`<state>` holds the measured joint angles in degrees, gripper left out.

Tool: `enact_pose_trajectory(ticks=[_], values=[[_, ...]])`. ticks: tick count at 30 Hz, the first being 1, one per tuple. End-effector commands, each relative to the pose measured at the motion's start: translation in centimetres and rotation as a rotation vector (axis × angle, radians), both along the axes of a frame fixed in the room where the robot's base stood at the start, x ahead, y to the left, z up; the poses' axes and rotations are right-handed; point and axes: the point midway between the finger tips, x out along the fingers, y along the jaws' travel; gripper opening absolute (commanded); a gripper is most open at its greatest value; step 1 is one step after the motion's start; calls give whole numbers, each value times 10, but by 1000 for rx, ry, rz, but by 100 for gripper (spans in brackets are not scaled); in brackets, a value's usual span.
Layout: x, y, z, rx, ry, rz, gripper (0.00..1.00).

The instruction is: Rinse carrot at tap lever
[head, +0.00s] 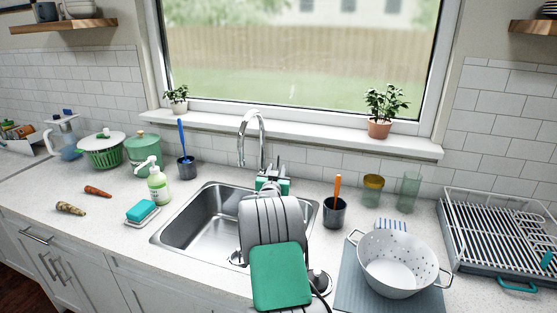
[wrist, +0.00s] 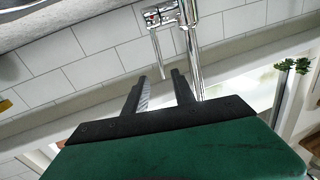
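Two carrots lie on the counter at far left in the head view. One is orange-brown (head: 98,191); the other is mottled and paler (head: 71,208). The chrome tap (head: 262,140) rises behind the sink, and its spout also shows in the wrist view (wrist: 193,50). In the wrist view, the tap lever (wrist: 158,58) is a thin rod below a red-and-blue mark. My gripper (wrist: 159,75) is open and empty, its fingertips on either side of the rod's end. I cannot tell whether they touch it. In the head view my arm hides most of the gripper (head: 272,166).
The steel sink (head: 185,222) is partly covered by my arm. Left are a soap bottle (head: 159,188) and a sponge dish (head: 142,218). Right are a dark cup (head: 334,212), a white colander (head: 391,275) and a dish rack (head: 500,235). Plants stand on the sill.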

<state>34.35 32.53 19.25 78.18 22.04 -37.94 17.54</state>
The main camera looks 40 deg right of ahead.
Motion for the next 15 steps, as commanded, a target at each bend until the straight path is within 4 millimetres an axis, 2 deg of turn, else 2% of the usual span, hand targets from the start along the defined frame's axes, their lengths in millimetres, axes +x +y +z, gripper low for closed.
enact_pose_trajectory(ticks=[9, 15], values=[[33, -40, 2, 1, 0, 1, 32], [46, -54, 2, 1, 0, 3, 32]])
